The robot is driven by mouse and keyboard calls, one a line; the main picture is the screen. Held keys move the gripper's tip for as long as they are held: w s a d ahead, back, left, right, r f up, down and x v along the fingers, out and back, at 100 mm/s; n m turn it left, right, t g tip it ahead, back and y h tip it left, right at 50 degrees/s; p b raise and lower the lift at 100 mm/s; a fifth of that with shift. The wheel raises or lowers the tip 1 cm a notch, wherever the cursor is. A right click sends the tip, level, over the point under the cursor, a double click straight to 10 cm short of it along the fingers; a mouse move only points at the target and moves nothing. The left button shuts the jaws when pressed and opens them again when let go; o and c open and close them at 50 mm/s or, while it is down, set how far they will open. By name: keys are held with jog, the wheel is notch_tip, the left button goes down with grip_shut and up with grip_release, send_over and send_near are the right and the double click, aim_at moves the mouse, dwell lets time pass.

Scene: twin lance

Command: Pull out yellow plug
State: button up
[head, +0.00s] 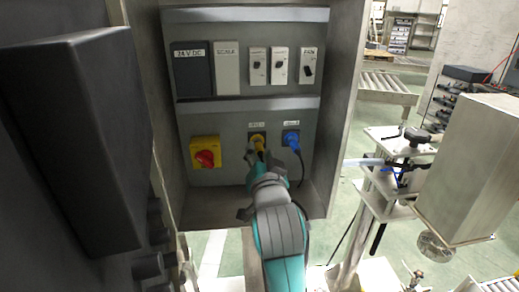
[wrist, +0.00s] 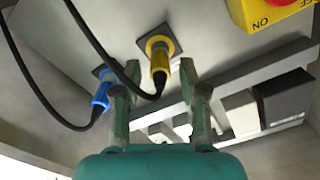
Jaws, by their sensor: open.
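The yellow plug (head: 258,142) sits in its socket in the lower panel of the grey cabinet, mostly hidden behind my gripper in the head view. In the wrist view the yellow plug (wrist: 159,62) shows clearly, seated in a yellow-ringed socket with a black cable bending away. My gripper (wrist: 159,72) is open, with one finger on each side of the yellow plug. I cannot tell whether either finger touches it. My gripper also shows in the head view (head: 259,158), reaching up to the plug from below.
A blue plug (head: 291,139) with its cable (wrist: 62,118) is close beside the yellow one. A red rotary switch on a yellow plate (head: 205,153) is to the left. Breaker switches (head: 280,66) sit above. Cabinet side walls (head: 342,110) bound the space.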

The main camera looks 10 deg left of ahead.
aim_at(261, 157)
grip_shut()
jog(key=shift+v, duration=0.8)
dwell(0.7)
jog(key=shift+v, duration=1.6)
